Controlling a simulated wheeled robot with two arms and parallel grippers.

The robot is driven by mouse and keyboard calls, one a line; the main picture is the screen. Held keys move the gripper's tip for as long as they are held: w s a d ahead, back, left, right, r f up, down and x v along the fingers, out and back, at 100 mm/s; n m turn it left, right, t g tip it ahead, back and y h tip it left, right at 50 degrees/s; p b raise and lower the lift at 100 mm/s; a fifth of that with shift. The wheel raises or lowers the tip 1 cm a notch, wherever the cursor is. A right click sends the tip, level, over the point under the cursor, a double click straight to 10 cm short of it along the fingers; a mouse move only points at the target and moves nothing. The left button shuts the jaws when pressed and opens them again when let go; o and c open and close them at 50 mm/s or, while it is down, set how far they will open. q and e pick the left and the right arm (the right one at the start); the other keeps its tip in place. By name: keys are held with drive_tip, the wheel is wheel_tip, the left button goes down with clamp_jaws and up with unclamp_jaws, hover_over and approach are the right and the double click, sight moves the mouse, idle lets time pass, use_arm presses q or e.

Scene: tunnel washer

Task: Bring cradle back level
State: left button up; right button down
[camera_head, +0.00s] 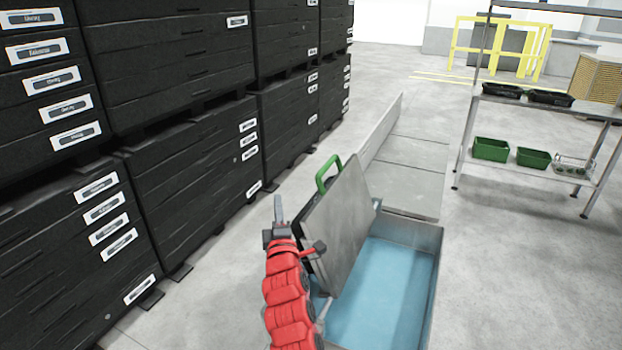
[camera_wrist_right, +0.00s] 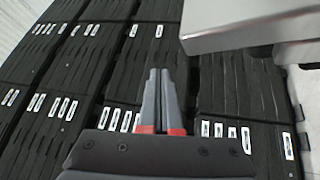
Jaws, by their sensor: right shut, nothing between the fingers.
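The cradle (camera_head: 340,222) is a grey metal plate with a green handle (camera_head: 328,173) at its upper left. It stands steeply tilted over a long metal trough (camera_head: 437,262) with a blue bottom. Part of a grey metal plate (camera_wrist_right: 250,22), which looks like the cradle, shows at the upper right of the right wrist view. My right gripper (camera_head: 278,205), on the red arm, is left of the tilted cradle and apart from the green handle. Its fingers (camera_wrist_right: 158,75) are shut with nothing between them. My left gripper is not in view.
Tall black stacked crates (camera_head: 190,150) with white labels line the left side. A metal shelf (camera_head: 545,100) with green bins (camera_head: 491,149) and black trays stands at the right. A yellow railing (camera_head: 500,45) is at the back. The floor between trough and shelf is clear.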

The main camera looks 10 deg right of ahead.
drive_tip(key=w+d+g+h+p, duration=0.1)
drive_tip(key=w+d, duration=0.1)
drive_tip(key=d, duration=0.1)
drive_tip(key=w+d+r+g+h+p, duration=0.1)
drive_tip(key=w+d+p, duration=0.1)
drive_tip(key=w+d, duration=0.1)
drive_tip(key=w+d+r+g+h+p, duration=0.1)
drive_tip(key=w+d+h+p, duration=0.1)
drive_tip(key=w+d, duration=0.1)
drive_tip(key=shift+d+r+g, duration=0.15)
drive_tip(key=shift+d+g, duration=0.05)
drive_tip(key=shift+g, duration=0.1)
idle(0.6)
idle(0.4)
